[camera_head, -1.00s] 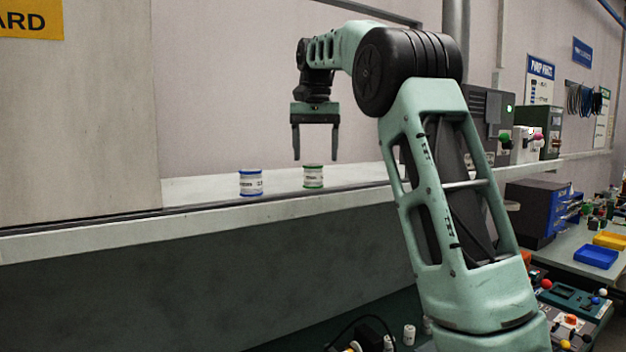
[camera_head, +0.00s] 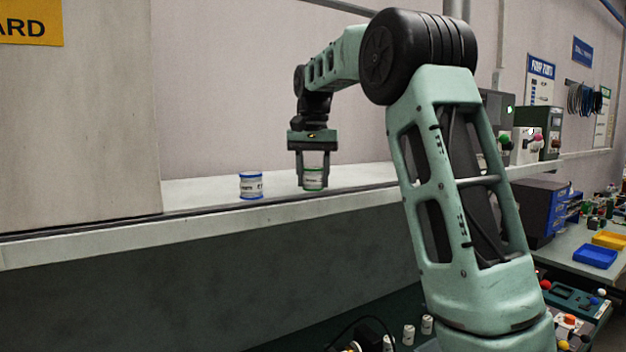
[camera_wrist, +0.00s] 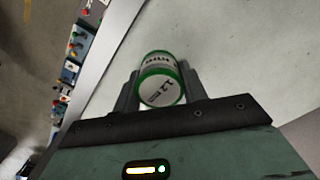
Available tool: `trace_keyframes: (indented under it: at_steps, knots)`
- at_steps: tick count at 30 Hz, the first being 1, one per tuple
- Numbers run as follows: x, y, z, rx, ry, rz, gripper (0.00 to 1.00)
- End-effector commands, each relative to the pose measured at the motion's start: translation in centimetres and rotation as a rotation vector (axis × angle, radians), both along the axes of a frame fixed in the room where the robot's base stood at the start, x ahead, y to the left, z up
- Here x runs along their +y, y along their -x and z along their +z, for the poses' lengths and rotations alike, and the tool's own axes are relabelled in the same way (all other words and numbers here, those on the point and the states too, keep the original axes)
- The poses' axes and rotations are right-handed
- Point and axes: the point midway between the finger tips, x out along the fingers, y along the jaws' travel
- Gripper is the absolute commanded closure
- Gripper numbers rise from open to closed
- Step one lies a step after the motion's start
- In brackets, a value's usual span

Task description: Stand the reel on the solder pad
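A white reel with green rims (camera_head: 313,181) stands upright on the pale ledge, between the two fingers of my gripper (camera_head: 313,184). The fingers reach down on either side of it and appear to touch it. In the wrist view the same green-rimmed reel (camera_wrist: 160,80) sits between the fingers, its printed label and round end showing. A second white reel with blue rims (camera_head: 251,186) stands upright on the ledge to the left, apart from my gripper. I cannot make out a solder pad in either view.
The long ledge (camera_head: 200,190) has free room around the blue-rimmed reel. A grey panel (camera_head: 80,130) rises at the left. At the right, a lower bench carries a blue tray (camera_head: 596,257), a yellow tray (camera_head: 610,240) and several small parts. Small white cylinders (camera_head: 408,334) stand low down.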

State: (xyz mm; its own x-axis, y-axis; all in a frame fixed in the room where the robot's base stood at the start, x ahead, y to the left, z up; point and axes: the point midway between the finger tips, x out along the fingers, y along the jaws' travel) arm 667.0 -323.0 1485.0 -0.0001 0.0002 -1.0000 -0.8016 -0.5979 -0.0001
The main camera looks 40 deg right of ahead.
Motion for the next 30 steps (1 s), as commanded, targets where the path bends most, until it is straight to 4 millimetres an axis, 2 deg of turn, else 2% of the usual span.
trace_keyframes:
  at_steps: [2, 3, 14, 17, 30]
  knots:
    - [0.0, 0.0, 0.0, 0.0, 0.0, 0.0, 0.88]
    - [0.0, 0.0, 0.0, -0.001, 0.001, 0.0, 0.92]
    - [-0.1, -0.1, 0.8, -0.003, 0.002, 0.0, 0.92]
    - [-0.1, -0.1, 1.8, -0.003, 0.001, 0.0, 0.92]
    - [0.0, -0.1, 8.2, -0.003, 0.001, 0.0, 0.92]
